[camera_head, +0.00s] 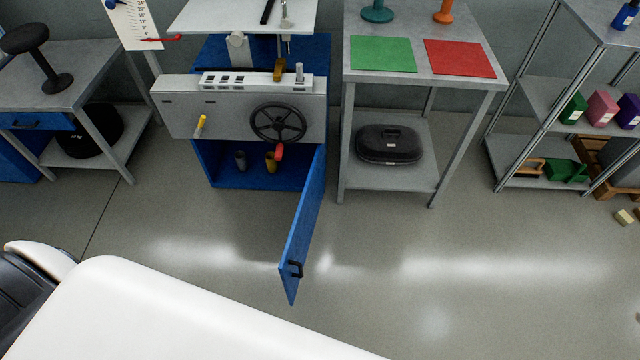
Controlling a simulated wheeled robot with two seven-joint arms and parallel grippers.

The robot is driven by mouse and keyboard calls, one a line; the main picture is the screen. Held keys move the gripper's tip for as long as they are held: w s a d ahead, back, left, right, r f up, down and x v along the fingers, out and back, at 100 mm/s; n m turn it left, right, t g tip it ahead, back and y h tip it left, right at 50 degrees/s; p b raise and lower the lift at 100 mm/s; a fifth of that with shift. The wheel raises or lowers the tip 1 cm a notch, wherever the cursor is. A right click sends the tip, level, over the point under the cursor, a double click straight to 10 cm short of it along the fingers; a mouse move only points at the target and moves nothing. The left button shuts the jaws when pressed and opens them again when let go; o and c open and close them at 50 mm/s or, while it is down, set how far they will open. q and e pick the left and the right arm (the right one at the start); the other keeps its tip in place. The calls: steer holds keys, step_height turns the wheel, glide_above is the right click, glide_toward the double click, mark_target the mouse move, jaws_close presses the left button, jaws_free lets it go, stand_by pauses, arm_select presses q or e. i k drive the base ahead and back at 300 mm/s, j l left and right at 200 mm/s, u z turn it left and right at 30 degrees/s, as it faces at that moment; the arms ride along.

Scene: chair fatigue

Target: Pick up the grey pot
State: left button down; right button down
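A small dark grey cylinder (240,160), which looks like the grey pot, stands upright on the floor of the blue cabinet (225,178). A yellow-brown cylinder (271,163) of similar size stands to its right, apart from it. The cabinet's blue door (303,225) is swung open toward me on the right, with a dark handle (296,269). The grey cylinder is in plain view through the opening. Neither of my grippers is in view.
A grey table (420,18) stands right, a shelf rack (545,100) further right. The floor (420,260) in front is clear.

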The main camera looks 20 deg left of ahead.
mark_target(241, 159)
steer(key=u, duration=1.2)
